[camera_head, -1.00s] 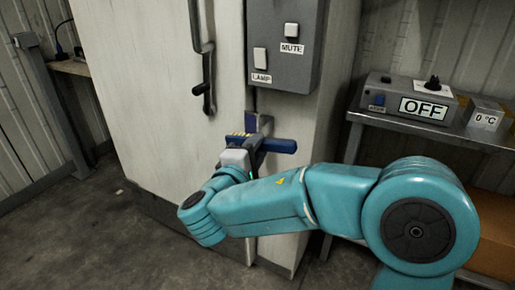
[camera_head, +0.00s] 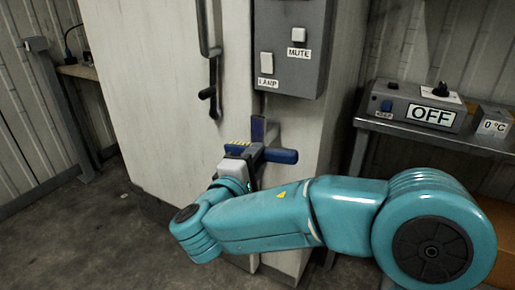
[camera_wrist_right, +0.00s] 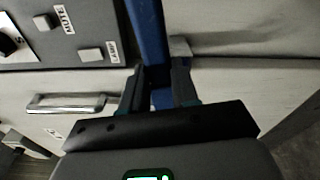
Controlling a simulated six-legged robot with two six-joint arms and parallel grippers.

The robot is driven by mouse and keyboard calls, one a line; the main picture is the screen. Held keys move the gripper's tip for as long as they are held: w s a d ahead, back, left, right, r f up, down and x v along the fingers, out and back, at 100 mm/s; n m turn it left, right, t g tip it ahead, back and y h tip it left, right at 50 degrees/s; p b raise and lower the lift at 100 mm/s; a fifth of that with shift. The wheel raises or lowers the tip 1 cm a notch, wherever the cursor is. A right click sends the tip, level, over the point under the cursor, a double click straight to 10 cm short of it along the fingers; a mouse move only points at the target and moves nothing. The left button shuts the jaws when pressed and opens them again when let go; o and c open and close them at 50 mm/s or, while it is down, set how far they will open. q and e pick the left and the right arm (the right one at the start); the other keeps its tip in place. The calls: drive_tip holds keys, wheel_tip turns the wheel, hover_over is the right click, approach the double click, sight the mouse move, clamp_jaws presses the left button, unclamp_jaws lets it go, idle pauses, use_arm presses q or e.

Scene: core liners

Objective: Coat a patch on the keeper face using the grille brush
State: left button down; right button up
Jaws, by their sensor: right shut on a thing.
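The grille brush (camera_head: 281,156) is a blue tool. My right gripper (camera_head: 254,154) is shut on it, in front of the pale cabinet's right edge, just below the switch box. In the right wrist view a long blue bar (camera_wrist_right: 150,35) of the brush runs up from between the two fingers (camera_wrist_right: 158,90). A small grey block (camera_wrist_right: 180,48) sits by one fingertip. The keeper face cannot be picked out for certain, nor any contact with it. My left gripper is out of view.
A grey switch box (camera_head: 290,45) with LAMP and MUTE buttons hangs on the cabinet (camera_head: 150,100). A door handle (camera_head: 213,70) is left of it. A metal bench (camera_head: 430,131) at right bears a control box reading OFF (camera_head: 420,105) and a 0 °C display (camera_head: 492,122).

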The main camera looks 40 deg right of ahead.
drive_tip(key=w+p, duration=0.1)
drive_tip(key=w+f+p, duration=0.1)
drive_tip(key=p, duration=0.1)
drive_tip(key=w+p, duration=0.1)
drive_tip(key=w, duration=0.1)
drive_tip(key=shift+a+f+p, duration=0.2)
drive_tip(key=shift+f+p, duration=0.15)
drive_tip(key=shift+w+d+f, duration=0.15)
drive_tip(key=shift+w+d, duration=0.05)
drive_tip(key=shift+d, duration=0.4)
drive_tip(key=p+x, duration=0.1)
drive_tip(key=x, duration=0.3)
drive_tip(key=shift+d+p, duration=0.3)
drive_tip(key=shift+d, duration=0.15)
drive_tip(key=shift+b+x, duration=0.3)
drive_tip(key=shift+x, duration=0.7)
drive_tip(key=shift+s, duration=0.1)
